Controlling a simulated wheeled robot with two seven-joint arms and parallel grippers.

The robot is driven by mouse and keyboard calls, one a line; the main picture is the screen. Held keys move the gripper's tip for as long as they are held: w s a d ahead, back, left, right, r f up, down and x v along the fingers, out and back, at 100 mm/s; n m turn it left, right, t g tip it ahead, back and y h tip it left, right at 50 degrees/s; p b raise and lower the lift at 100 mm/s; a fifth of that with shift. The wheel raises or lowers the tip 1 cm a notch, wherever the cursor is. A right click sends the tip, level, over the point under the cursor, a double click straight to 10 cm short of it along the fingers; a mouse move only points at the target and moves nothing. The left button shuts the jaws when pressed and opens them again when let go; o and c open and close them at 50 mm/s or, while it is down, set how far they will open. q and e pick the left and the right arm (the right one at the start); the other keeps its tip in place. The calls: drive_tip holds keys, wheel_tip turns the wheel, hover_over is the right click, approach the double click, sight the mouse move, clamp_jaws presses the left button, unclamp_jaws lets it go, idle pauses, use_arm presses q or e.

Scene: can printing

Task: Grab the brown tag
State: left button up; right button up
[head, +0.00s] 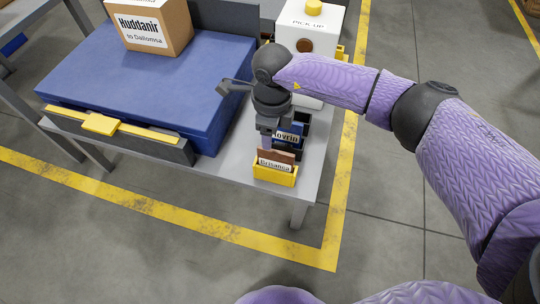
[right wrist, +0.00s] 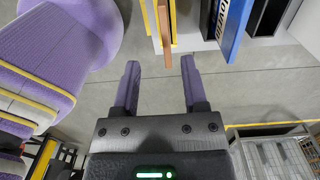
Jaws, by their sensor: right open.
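The brown tag (head: 279,155) stands upright in a small yellow holder (head: 275,176) labelled "Britanca", near the front corner of the grey table. In the right wrist view the brown tag (right wrist: 164,24) shows edge-on, beyond the fingertips and roughly between their lines. My right gripper (head: 267,132) is just behind and above the holder in the head view. It also shows in the right wrist view (right wrist: 160,66), with its two purple fingers apart and nothing between them. My left gripper is not in view.
A blue tag (head: 289,132) in a dark holder stands just behind the brown one. A blue printer-like machine (head: 130,80) with a cardboard box (head: 150,25) on it fills the table's left. A white pick-up dispenser (head: 310,28) stands at the back.

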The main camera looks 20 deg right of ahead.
sight(276, 151)
drive_tip(key=f+b, duration=0.2)
drive_tip(key=f, duration=0.1)
drive_tip(key=d+f+b, duration=0.1)
drive_tip(key=f+b, duration=0.1)
drive_tip(key=f, duration=0.1)
drive_tip(key=f+b, duration=0.2)
drive_tip(key=f, duration=0.1)
drive_tip(key=shift+s+d, duration=0.2)
drive_tip(key=shift+f+b, duration=0.3)
drive_tip(key=shift+f, duration=0.05)
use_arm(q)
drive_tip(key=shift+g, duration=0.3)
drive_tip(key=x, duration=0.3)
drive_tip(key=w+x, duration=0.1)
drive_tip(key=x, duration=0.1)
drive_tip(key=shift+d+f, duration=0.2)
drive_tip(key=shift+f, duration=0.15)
use_arm(e)
drive_tip(key=shift+r, duration=0.1)
drive_tip(key=shift+a, duration=0.1)
clamp_jaws()
